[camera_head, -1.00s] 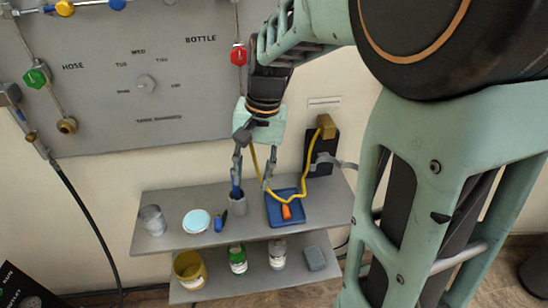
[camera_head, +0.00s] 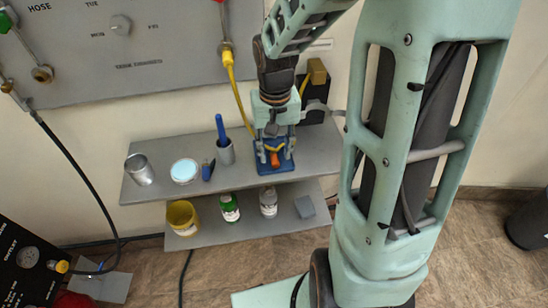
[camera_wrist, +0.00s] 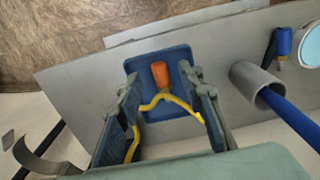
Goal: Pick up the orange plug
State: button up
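The orange plug (camera_head: 275,160) lies on a blue tray (camera_head: 289,166) on the upper shelf. It also shows in the wrist view (camera_wrist: 160,74), with a yellow cord (camera_wrist: 180,101) curving just on the near side of it. My gripper (camera_head: 274,152) points down over the tray. In the wrist view my gripper (camera_wrist: 163,82) is open, one finger on each side of the plug's line, with visible gaps to the plug. The cord crosses the space between the fingers. Contact between fingers and tray cannot be told.
Beside the tray on the upper shelf (camera_head: 145,196) stand a grey cup (camera_head: 226,156) with a blue stick, a blue-topped dish (camera_head: 184,171) and a metal can (camera_head: 139,170). The lower shelf holds a yellow pot (camera_head: 182,215) and bottles. A panel (camera_head: 150,60) rises behind.

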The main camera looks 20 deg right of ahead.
aim_at(275, 162)
notch_tip(275, 162, down, 4)
jog(key=shift+r, duration=0.15)
grip_shut()
jog(key=shift+r, duration=0.15)
dwell(0.3)
